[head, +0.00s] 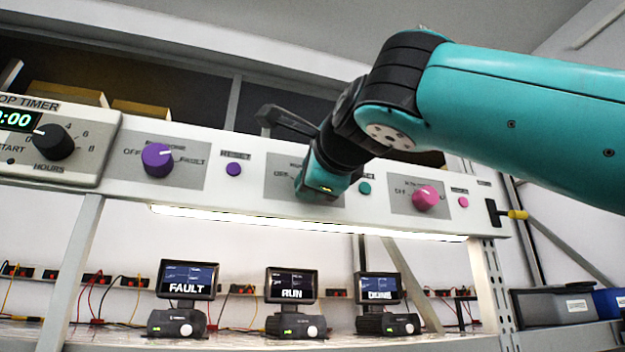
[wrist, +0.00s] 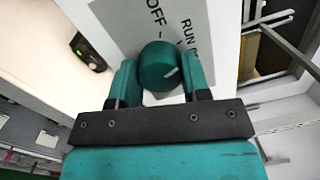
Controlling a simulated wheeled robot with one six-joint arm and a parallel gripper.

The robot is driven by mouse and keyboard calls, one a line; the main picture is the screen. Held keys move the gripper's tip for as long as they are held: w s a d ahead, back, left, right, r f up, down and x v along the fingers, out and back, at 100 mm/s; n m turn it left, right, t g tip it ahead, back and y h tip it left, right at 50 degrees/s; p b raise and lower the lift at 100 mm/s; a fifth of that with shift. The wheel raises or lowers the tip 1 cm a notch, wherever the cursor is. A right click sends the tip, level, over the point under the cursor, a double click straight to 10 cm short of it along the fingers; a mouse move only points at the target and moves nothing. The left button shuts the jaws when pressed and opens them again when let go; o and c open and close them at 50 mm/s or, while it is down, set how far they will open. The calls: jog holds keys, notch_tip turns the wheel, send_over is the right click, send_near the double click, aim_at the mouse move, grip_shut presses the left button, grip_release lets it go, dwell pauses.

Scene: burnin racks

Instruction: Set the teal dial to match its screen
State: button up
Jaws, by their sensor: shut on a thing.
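The teal dial (wrist: 158,66) sits between my two gripper fingers in the wrist view. My gripper (wrist: 160,80) is shut on it, one finger on each side. A white pointer line on its face points right and slightly up in that view. The panel label (wrist: 182,20) above it shows OFF and RUN; part of the lettering is cut off. In the head view my gripper (head: 318,190) reaches the middle plate and mostly hides the dial. The screen (head: 290,286) below the middle plate reads RUN.
A purple dial (head: 157,160) and a pink dial (head: 425,198) flank the middle plate. A teal button (head: 365,188) is close to the right of my gripper. A black timer knob (head: 53,142) is at far left. Other screens read FAULT (head: 188,280) and an unclear word (head: 379,288).

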dwell(0.3)
jog(key=o, duration=0.9)
jog(key=shift+o, duration=0.2)
jog(key=r+b+v, duration=0.1)
jog(key=b+v, duration=0.2)
jog(key=v, duration=1.4)
jog(key=shift+s+d+f+b, duration=0.15)
jog(key=shift+f+b, duration=0.25)
jog(key=shift+f, duration=0.1)
